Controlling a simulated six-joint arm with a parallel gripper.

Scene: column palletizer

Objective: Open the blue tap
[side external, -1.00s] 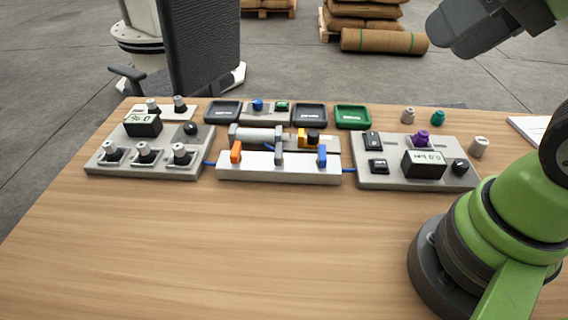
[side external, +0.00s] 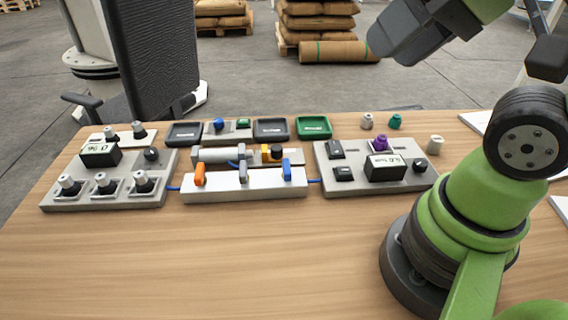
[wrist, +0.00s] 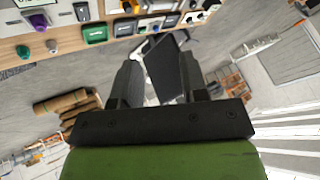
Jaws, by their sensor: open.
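The blue tap (side external: 287,170) is a small upright blue handle at the right end of a white manifold block (side external: 225,191). An orange tap (side external: 200,174) stands at the block's left end, and a grey one (side external: 243,172) stands between them. My gripper (side external: 384,40) is high up at the upper right, well above and away from the tap. In the wrist view my gripper (wrist: 160,78) has its two dark fingers spread apart with nothing between them. I cannot make out the blue tap in the wrist view.
A panel with several switches (side external: 52,200) lies left of the manifold. Another panel (side external: 327,186) with a purple knob (side external: 380,143) lies right. Dark trays (side external: 184,134) and a green tray (side external: 314,128) stand behind. The front of the wooden table (side external: 200,265) is clear.

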